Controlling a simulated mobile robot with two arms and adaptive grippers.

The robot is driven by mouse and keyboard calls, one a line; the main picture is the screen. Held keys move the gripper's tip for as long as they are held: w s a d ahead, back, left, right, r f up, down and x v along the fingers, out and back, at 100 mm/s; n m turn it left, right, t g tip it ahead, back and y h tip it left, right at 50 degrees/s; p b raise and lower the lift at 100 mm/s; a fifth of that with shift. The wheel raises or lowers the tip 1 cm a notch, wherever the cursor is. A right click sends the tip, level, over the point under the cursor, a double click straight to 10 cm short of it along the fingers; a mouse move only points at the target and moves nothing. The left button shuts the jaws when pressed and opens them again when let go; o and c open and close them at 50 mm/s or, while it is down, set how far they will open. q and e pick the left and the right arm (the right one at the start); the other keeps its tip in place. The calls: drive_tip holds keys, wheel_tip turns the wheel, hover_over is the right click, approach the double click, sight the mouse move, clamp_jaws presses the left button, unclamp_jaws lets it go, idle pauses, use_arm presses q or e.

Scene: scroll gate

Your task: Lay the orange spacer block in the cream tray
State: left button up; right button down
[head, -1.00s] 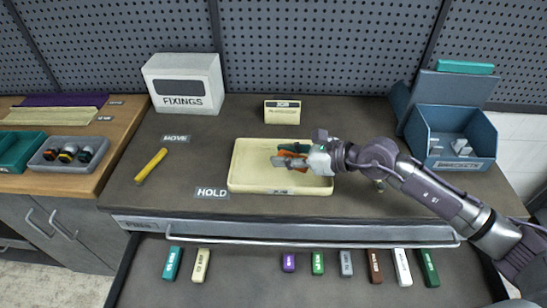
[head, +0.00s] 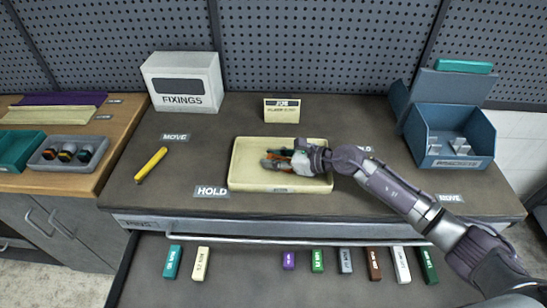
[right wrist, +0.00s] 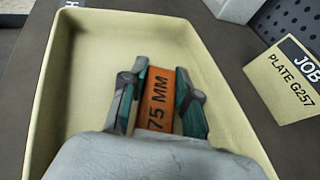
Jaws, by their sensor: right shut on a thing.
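The cream tray (head: 240,180) sits on the dark bench top in the middle of the head view. It also fills much of the right wrist view (right wrist: 75,95). The orange spacer block (right wrist: 158,100), marked 75 MM, is between the fingers of my right gripper (right wrist: 160,95), which is shut on it. In the head view my right gripper (head: 277,160) is over the tray, and only a little orange shows. I cannot tell whether the block touches the tray floor. My left gripper is not in view.
A JOB card (head: 281,111) stands behind the tray. A white FIXINGS box (head: 184,85) is at the back left, a yellow marker-like rod (head: 151,165) left of the tray, and a blue bin (head: 449,140) at the right. Several labelled blocks lie in the open drawer (head: 225,280) below.

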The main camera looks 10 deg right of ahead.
drive_tip(key=shift+f, duration=0.15)
drive_tip(key=c, duration=0.9)
unclamp_jaws()
drive_tip(key=shift+o, duration=0.2)
drive_tip(key=shift+r, duration=0.3)
drive_tip(key=v, duration=0.3)
drive_tip(key=b+v, duration=0.1)
drive_tip(key=v, duration=0.3)
drive_tip(key=b+v, duration=0.1)
drive_tip(key=v, duration=0.3)
drive_tip(key=shift+f, duration=0.3)
drive_tip(key=shift+s+d+r, duration=0.35)
drive_tip(key=shift+d, duration=0.1)
